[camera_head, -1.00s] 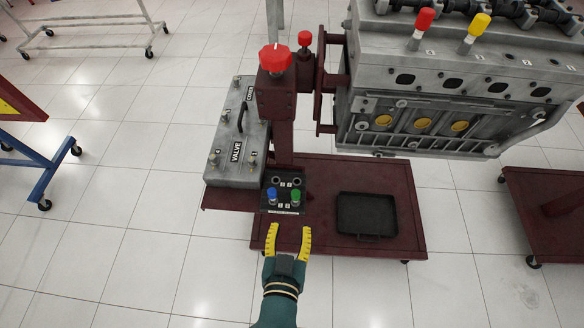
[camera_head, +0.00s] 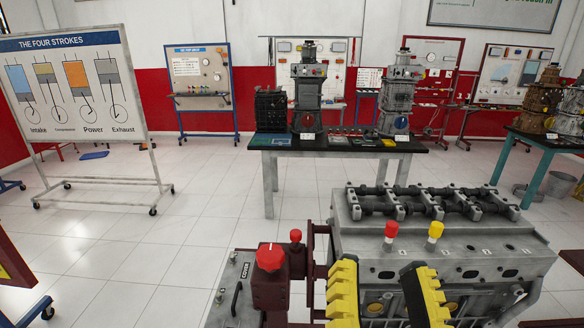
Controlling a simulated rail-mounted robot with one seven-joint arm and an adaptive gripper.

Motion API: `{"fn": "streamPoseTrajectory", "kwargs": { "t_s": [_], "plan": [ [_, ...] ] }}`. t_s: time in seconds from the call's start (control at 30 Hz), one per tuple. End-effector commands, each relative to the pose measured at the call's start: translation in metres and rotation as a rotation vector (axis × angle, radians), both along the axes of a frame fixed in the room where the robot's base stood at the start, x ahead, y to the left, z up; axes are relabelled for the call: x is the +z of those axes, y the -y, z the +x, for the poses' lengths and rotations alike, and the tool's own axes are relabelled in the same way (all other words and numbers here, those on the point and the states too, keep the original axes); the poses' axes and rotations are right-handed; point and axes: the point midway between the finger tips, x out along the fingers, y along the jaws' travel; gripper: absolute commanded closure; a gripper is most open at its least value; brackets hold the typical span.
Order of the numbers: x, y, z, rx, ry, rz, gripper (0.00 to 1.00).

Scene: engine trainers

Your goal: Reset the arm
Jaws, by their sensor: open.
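My gripper (camera_head: 383,270) is raised in front of my body camera, its two yellow fingers spread and pointing up. Nothing shows between the fingers but the engine behind them. The grey engine block (camera_head: 450,248) on its trainer stand is behind the gripper, and the fingers hide part of its front side. A red-capped plug (camera_head: 391,230) and a yellow-capped plug (camera_head: 435,231) stand upright on the engine's top. Whether the fingers touch the engine cannot be told. My arm below the fingers is out of view.
A red knob (camera_head: 270,257) and a smaller red knob (camera_head: 295,236) are left of the gripper, near a grey valve-cover box (camera_head: 232,285). A dark-topped table (camera_head: 350,145) with engine models stands behind. A "Four Strokes" board (camera_head: 75,85) is at left. Open tiled floor lies between.

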Motion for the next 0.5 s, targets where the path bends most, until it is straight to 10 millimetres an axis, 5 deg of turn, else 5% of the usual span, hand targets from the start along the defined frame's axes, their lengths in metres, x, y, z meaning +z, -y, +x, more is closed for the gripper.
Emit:
{"fn": "streamPoseTrajectory", "kwargs": {
  "t_s": [0.07, 0.1, 0.5],
  "plan": [
    [-0.014, -0.014, 0.003, 0.008, -0.055, -0.146, 0.50],
    [0.015, -0.013, 0.003, -0.002, -0.050, -0.155, 0.50],
    [0.174, -0.013, 0.003, -0.001, -0.051, -0.143, 0.50]
  ]
}}
